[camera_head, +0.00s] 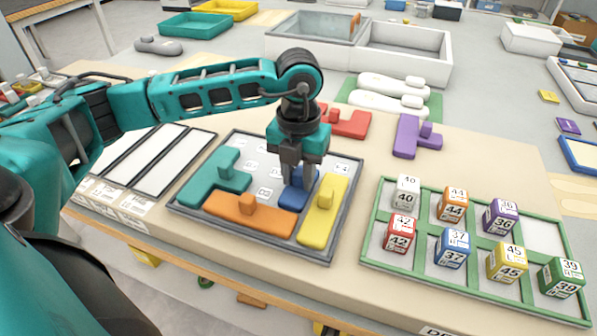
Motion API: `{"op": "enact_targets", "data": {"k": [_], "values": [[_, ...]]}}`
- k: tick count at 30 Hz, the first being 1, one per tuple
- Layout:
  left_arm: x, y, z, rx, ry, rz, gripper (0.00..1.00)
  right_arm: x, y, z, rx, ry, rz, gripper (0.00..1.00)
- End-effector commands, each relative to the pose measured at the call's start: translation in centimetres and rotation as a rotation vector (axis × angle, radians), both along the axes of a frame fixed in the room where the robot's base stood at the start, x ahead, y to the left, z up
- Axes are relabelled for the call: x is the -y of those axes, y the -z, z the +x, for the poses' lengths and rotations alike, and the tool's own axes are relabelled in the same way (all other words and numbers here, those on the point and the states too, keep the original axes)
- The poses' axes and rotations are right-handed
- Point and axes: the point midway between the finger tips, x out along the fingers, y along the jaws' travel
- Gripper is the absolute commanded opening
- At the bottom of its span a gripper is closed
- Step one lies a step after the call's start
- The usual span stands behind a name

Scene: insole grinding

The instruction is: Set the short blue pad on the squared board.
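The squared board (237,144) is a dark-framed tray with a pale, marked grid, left of centre on the table. The short blue pad (291,199) is at the board, between the orange pad (272,225) and the yellow pad (318,224). My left gripper (297,180) points down over the blue pad, its fingers closed around the pad's knob, which they partly hide. I cannot tell whether the pad's underside touches the board. A teal pad (205,186) lies in the board's left part. My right gripper is not in view.
A red pad (349,124) and a purple pad (405,142) lie behind the board. A green-framed tray (399,267) with numbered cubes stands to the right. Pale panels (161,177) lie left of the board. White insole-shaped pieces (387,104) and grey bins (400,60) stand farther back.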

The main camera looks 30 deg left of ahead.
Motion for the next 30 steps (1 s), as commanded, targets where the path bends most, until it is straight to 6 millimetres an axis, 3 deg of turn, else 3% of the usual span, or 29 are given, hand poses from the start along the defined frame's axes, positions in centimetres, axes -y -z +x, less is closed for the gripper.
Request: {"op": "enact_targets", "data": {"k": [11, 30], "values": [[0.0, -0.2, 0.0, 0.0, 0.0, 0.0, 0.38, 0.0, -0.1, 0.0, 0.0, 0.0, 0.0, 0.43], [0.0, -3.3, 0.0, 0.001, 0.0, -0.001, 0.38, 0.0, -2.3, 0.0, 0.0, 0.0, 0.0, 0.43]]}}
